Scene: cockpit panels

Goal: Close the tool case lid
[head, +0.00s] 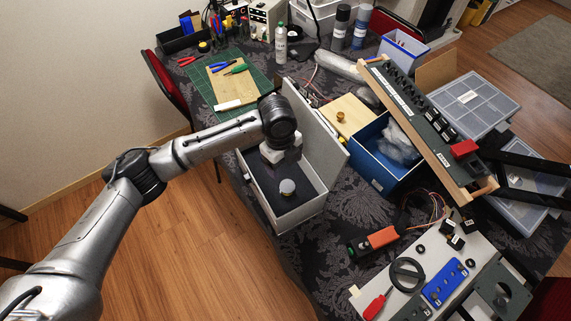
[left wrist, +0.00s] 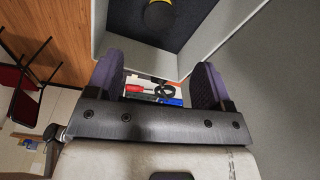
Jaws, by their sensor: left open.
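The tool case (head: 298,217) is a light grey box with a dark lining, standing on the patterned cloth. Its grey lid (head: 318,142) stands raised along the right side, so the case is open. A round grey-topped item (head: 287,187) sits inside. My left gripper (head: 275,156) is over the far part of the case, left of the lid, and its fingertips are hard to see there. In the left wrist view the two purple-grey fingers (left wrist: 157,85) are apart with nothing between them. The lid's grey surface (left wrist: 275,70) fills the right side of that view. My right gripper is out of view.
A blue bin (head: 378,172) stands just right of the lid, with a tilted switch panel (head: 425,125) beyond it. A green cutting mat (head: 205,85) with tools lies at the far left. A control panel (head: 440,275) and an orange-handled tool (head: 381,237) are in front.

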